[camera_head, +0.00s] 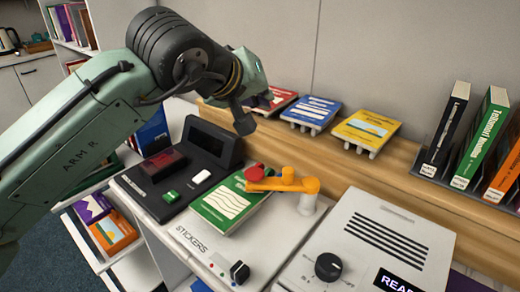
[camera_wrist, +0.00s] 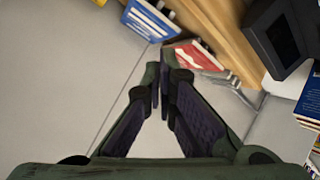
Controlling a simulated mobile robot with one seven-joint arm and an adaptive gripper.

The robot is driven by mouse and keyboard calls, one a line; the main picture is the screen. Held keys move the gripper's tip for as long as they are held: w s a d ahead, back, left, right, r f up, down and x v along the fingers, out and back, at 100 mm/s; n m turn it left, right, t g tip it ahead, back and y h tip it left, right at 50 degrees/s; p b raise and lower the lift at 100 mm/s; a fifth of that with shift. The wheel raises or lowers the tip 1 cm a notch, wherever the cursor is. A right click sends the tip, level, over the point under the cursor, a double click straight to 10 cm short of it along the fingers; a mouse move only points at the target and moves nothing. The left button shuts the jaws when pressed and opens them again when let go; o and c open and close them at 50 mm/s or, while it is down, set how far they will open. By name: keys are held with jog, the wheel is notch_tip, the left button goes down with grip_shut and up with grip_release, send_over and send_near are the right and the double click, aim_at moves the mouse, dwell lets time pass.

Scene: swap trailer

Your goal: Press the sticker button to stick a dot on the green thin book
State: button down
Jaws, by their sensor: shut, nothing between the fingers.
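The green thin book (camera_head: 232,200) lies flat, cover up, on the white machine marked STICKERS (camera_head: 205,245). An orange arm (camera_head: 285,183) on a white post reaches over the book, with a red round end (camera_head: 255,173) above its upper edge. A small black knob-like part (camera_head: 239,272) and a tiny red dot sit on the machine's front; I cannot tell for certain which part is the sticker button. My gripper (camera_head: 262,100) is up near the wall, beyond the book, partly hidden by my wrist. In the wrist view my gripper (camera_wrist: 157,80) is shut and empty.
A red book (camera_head: 277,100), a blue book (camera_head: 311,112) and a yellow book (camera_head: 366,128) rest on stands along the wooden ledge. A black terminal (camera_head: 205,150) stands left of the green book. A white box with a dial (camera_head: 328,266) stands right. Upright books fill the right end.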

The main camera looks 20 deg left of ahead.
aim_at(251, 172)
jog(key=f, duration=0.1)
jog(key=a+f+n+g, duration=0.1)
jog(key=f, duration=0.1)
jog(key=s+a+f+n+g, duration=0.1)
jog(key=shift+a+f+y, duration=0.25)
jog(key=shift+f+y, duration=0.05)
jog(key=shift+f, duration=0.05)
jog(key=shift+f, duration=0.1)
notch_tip(251, 172, down, 9)
jog(key=b, duration=0.7)
jog(key=shift+r, duration=0.2)
jog(key=shift+f, duration=0.1)
dwell(0.7)
jog(key=shift+f, duration=0.3)
jog(key=shift+f+b, duration=0.75)
dwell(0.7)
jog(key=shift+r, duration=0.15)
dwell(0.3)
jog(key=shift+r+p, duration=0.95)
jog(key=shift+r, duration=0.05)
